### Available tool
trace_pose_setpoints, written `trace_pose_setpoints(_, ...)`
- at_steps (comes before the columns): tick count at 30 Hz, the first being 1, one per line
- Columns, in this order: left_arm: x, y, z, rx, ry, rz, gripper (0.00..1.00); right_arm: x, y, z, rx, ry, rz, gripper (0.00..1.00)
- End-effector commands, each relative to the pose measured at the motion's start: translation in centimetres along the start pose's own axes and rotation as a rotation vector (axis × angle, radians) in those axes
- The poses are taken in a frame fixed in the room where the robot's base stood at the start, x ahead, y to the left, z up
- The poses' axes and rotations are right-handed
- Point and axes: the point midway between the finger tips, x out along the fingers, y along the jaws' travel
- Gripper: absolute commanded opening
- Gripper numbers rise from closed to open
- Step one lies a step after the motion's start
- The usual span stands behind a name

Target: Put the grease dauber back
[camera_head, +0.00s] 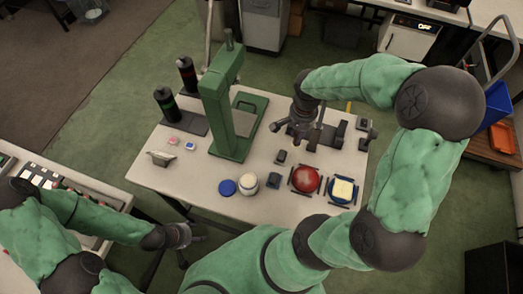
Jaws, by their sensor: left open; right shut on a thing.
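My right gripper (298,130) is over the table's right half, in front of a dark cradle-like stand (331,134). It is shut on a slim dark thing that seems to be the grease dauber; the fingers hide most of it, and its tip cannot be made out. An open jar (248,184) with pale contents, which looks like grease, stands near the table's front edge. A blue lid (227,187) lies just left of it. My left gripper (180,236) is open and empty, low in front of the table's front edge.
A green press (232,130) stands mid-table, with two dark bottles (187,75) behind left. Small dark blocks (281,157) lie near the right gripper.

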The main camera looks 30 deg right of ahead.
Motion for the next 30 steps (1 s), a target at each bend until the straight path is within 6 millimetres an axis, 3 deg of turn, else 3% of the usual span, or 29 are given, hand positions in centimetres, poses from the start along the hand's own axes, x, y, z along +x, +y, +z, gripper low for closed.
trace_pose_setpoints(12, 1.5, -0.5, -0.1, 0.000, 0.000, 0.000, 0.59, 4.2, -7.0, 5.2, -0.007, -0.002, 0.002, 0.00)
trace_pose_setpoints(18, 2.3, -0.8, -0.1, 0.000, 0.000, 0.000, 0.59, 7.5, -9.0, 6.6, -0.005, -0.002, 0.002, 0.00)
trace_pose_setpoints(30, 3.0, -1.0, -0.1, 0.000, 0.000, 0.000, 0.59, 10.0, -10.7, 7.8, -0.003, -0.002, 0.002, 0.00)
